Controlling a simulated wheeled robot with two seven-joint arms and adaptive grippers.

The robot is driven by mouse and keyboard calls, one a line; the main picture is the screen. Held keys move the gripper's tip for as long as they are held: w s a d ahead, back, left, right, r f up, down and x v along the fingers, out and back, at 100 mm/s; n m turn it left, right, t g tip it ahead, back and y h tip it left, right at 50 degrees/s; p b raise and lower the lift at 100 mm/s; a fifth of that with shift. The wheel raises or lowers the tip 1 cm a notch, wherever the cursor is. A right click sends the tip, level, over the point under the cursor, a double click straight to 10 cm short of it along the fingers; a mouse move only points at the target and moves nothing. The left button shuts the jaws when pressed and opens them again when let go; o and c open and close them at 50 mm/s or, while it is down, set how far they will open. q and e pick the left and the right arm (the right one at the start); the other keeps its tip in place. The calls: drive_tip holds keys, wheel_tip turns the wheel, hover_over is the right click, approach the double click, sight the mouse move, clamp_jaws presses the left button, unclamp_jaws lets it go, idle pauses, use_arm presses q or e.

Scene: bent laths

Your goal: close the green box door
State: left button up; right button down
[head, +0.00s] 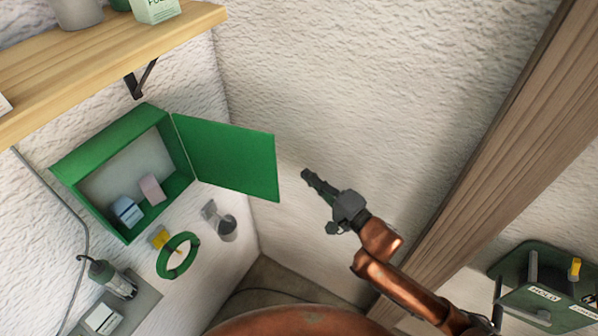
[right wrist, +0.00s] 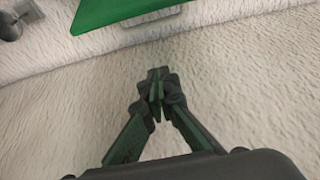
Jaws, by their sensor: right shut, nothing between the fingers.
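The green box (head: 122,172) is fixed on the white wall, with its door (head: 228,158) swung wide open to the right. Two small packets, one blue-white (head: 127,211) and one pink (head: 152,190), are inside the box. My right gripper (head: 307,174) is shut and empty, to the right of the door's free edge and apart from it in the head view. In the right wrist view the shut fingertips (right wrist: 158,76) are in the middle, and part of the green door (right wrist: 120,12) shows at the top. My left gripper is not in view.
A wooden shelf (head: 100,70) on a black bracket is above the box. Below are a green ring (head: 177,257) on a yellow hook and a grey cup-like fitting (head: 226,229). A wooden post (head: 490,150) stands right of my right arm, with a green caddy (head: 545,290) beyond.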

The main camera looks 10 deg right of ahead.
use_arm(q)
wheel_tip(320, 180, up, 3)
drive_tip(key=p, duration=0.2)
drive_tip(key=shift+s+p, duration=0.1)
drive_tip(key=shift+p, duration=0.3)
use_arm(e)
drive_tip(key=w+a, duration=0.4)
drive_tip(key=a, duration=0.3)
drive_tip(key=shift+a, duration=0.25)
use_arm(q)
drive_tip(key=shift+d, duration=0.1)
use_arm(e)
drive_tip(key=shift+s, duration=0.15)
